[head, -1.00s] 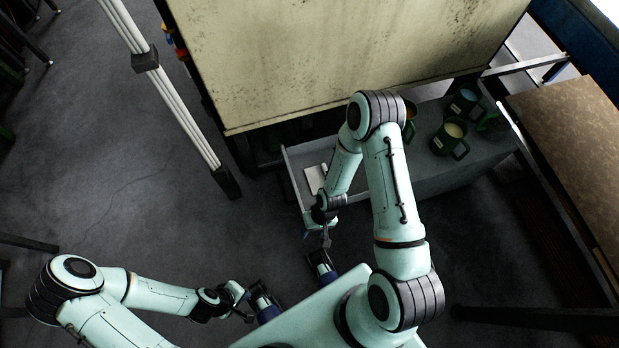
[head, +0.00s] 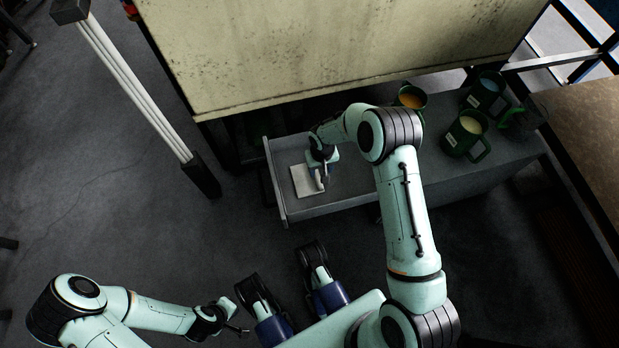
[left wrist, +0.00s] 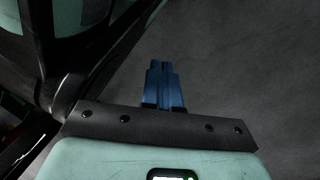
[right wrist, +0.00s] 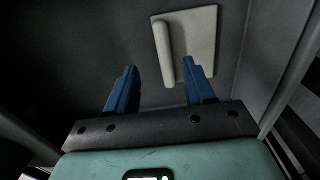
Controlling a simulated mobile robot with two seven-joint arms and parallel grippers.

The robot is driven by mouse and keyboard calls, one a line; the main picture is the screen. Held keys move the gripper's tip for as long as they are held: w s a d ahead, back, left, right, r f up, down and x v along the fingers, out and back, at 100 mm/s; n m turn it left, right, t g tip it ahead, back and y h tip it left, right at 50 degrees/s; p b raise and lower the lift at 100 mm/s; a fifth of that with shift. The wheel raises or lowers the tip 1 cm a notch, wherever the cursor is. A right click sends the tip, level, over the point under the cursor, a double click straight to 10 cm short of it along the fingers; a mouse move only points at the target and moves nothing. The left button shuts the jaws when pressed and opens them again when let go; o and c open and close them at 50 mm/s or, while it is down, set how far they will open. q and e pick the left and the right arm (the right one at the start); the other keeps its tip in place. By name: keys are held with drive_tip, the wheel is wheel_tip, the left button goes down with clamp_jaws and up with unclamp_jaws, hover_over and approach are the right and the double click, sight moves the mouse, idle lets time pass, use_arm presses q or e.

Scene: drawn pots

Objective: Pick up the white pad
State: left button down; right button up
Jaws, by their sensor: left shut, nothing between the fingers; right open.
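The white pad (head: 303,181) lies flat in the left end of the grey open drawer (head: 350,196). In the right wrist view the pad (right wrist: 198,36) is a pale square with a raised rounded bar along its left side. My right gripper (head: 321,184) is over the pad's right side in the head view. In the right wrist view its blue fingers (right wrist: 160,76) are apart, with the bar's lower end ahead of the gap, nearer the right finger. Nothing is between the fingers. My left gripper (left wrist: 165,68) is shut and empty, over bare floor.
Green mugs stand toward the drawer unit's right: one with orange contents (head: 411,98), one with cream contents (head: 468,128), and others behind. A stained cream panel (head: 330,50) overhangs the drawer's back.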

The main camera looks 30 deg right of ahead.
sight(318, 177)
drive_tip(key=shift+f, duration=0.85)
drive_tip(key=f+b, duration=0.1)
drive_tip(key=f, duration=0.1)
drive_tip(key=w+f+b, duration=0.1)
drive_tip(key=f, duration=0.1)
drive_tip(key=shift+a+f, duration=0.1)
drive_tip(key=shift+a, duration=0.1)
drive_tip(key=shift+f, duration=0.55)
use_arm(q)
drive_tip(key=s+f+g, duration=0.2)
drive_tip(key=s+f, duration=0.1)
drive_tip(key=s, duration=0.2)
drive_tip(key=shift+s+a, duration=0.2)
drive_tip(key=shift+a, duration=0.05)
use_arm(e)
clamp_jaws()
